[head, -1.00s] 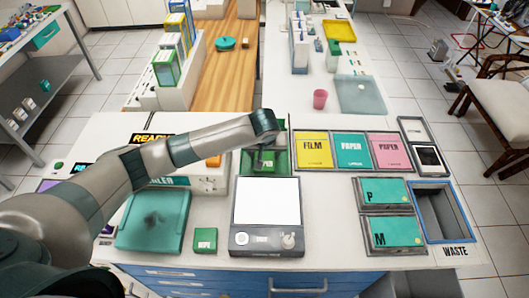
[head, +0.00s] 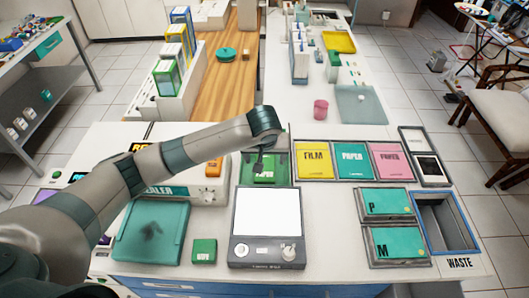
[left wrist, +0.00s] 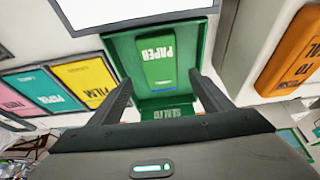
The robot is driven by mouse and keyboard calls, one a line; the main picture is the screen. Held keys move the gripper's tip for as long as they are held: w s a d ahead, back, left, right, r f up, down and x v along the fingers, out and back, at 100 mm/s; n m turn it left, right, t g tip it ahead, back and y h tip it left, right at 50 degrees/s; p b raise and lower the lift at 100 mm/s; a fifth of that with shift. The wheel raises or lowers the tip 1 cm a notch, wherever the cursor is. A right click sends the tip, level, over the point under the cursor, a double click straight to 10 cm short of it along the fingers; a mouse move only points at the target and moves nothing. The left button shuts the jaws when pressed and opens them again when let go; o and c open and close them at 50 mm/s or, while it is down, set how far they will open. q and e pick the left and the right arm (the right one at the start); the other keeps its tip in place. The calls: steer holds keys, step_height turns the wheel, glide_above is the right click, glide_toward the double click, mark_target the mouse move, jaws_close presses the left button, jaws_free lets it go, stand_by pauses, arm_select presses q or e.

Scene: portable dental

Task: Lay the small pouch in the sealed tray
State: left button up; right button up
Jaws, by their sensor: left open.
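The small pouch (left wrist: 157,58) is a flat green packet marked PAPER. It appears to lie inside the green tray (left wrist: 119,50), whose upside-down label at the near end seems to read SEALED. In the head view the pouch (head: 265,172) shows in the green tray (head: 285,172) behind the white-topped device. My left gripper (left wrist: 160,79) is open, with its fingers on either side of the pouch and a gap to each edge. In the head view this gripper (head: 259,162) points down over the tray, partly hidden by its own wrist. My right gripper is not in view.
Yellow FILM (head: 313,160), teal PAPER (head: 351,160) and pink PAPER (head: 389,160) trays stand to the right. The white-topped device (head: 265,212) is in front. The sealer (head: 206,185) with an orange block is close on the left. A blue-rimmed waste bin (head: 474,236) is at far right.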

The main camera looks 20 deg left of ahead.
arm_select(q)
steer(key=b+v, duration=0.1)
steer(key=v, duration=0.5)
steer(key=shift+r, duration=0.2)
steer(key=shift+s, duration=0.1)
